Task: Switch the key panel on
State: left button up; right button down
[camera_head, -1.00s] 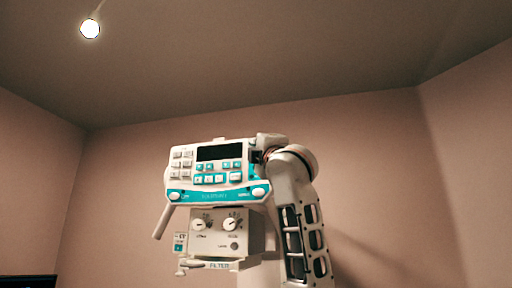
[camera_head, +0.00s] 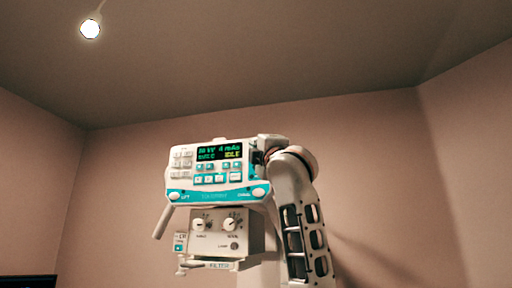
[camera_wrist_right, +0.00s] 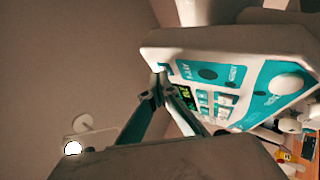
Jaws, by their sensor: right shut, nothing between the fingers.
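The key panel (camera_head: 215,180) is a white and teal box with several keys, facing me in the head view. Its display (camera_head: 219,152) is lit with green and yellow text, including "IDLE". The panel also shows tilted in the right wrist view (camera_wrist_right: 230,72), with part of the lit display (camera_wrist_right: 186,97). My right gripper (camera_wrist_right: 162,86) is shut and empty, its fingertips close to the panel's edge near the display; I cannot tell if they touch it. In the head view this gripper (camera_head: 257,157) is at the panel's right edge, mostly hidden. My left gripper is out of view.
A white box with two knobs (camera_head: 217,243) hangs below the panel, with a "FILTER" part at its bottom. A rod-like handle (camera_head: 163,222) sticks out at the lower left. The walls around are bare. A dark edge (camera_head: 28,281) shows at bottom left.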

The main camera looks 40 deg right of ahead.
jog(key=shift+s+a, duration=0.1)
jog(key=shift+s+a+b, duration=0.4)
jog(key=shift+s+a, duration=0.05)
jog(key=shift+a, duration=0.05)
jog(key=s+a+b, duration=0.2)
jog(key=s+a, duration=0.1)
jog(key=shift+s+a, duration=0.1)
jog(key=shift+a, duration=0.3)
dwell(0.9)
